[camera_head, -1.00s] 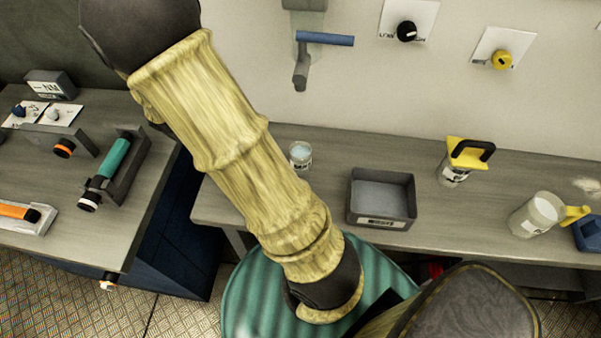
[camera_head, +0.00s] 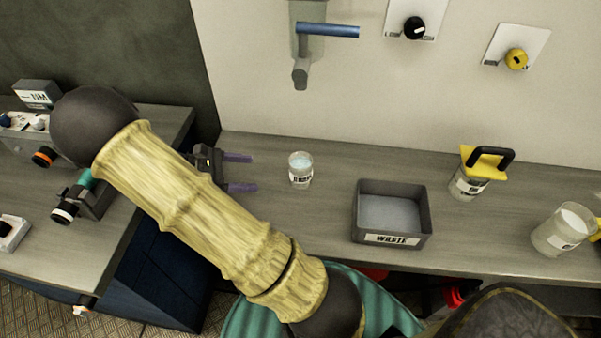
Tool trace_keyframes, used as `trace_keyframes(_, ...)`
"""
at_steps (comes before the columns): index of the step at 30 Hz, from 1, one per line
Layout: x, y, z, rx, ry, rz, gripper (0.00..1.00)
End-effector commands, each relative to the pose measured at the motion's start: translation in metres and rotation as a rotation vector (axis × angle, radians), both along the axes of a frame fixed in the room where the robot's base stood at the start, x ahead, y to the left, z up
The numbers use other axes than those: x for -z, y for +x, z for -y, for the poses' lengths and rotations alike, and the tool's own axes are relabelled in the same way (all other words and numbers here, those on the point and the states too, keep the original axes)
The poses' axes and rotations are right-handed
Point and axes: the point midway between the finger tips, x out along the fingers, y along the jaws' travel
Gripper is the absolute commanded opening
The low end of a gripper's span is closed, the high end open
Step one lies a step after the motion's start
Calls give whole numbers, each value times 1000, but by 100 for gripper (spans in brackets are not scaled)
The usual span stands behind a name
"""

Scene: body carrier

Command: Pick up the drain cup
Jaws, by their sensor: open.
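A small clear cup (camera_head: 301,171) with a white label and pale blue contents stands upright on the grey counter; it looks like the drain cup, but the label is too small to read surely. My gripper (camera_head: 253,172) is just left of it, its two purple fingers open and pointing right at the cup. The fingers are apart from the cup, with a short gap of bare counter between. Nothing is between the fingers. My sleeved arm hides part of the gripper's base.
A grey bin labelled WASTE (camera_head: 391,240) stands right of the cup. Farther right are a jar with a yellow and black handled lid (camera_head: 468,186) and a white-filled beaker (camera_head: 562,230). A blue lever tap (camera_head: 327,31) is on the wall above. Counter around the cup is clear.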

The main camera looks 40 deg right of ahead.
Motion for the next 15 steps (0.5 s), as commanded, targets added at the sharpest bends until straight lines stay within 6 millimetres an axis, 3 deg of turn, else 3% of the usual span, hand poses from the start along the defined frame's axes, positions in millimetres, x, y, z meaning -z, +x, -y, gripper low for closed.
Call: trace_keyframes(15, 36, -39, 76, 5, 0, -2, 74)
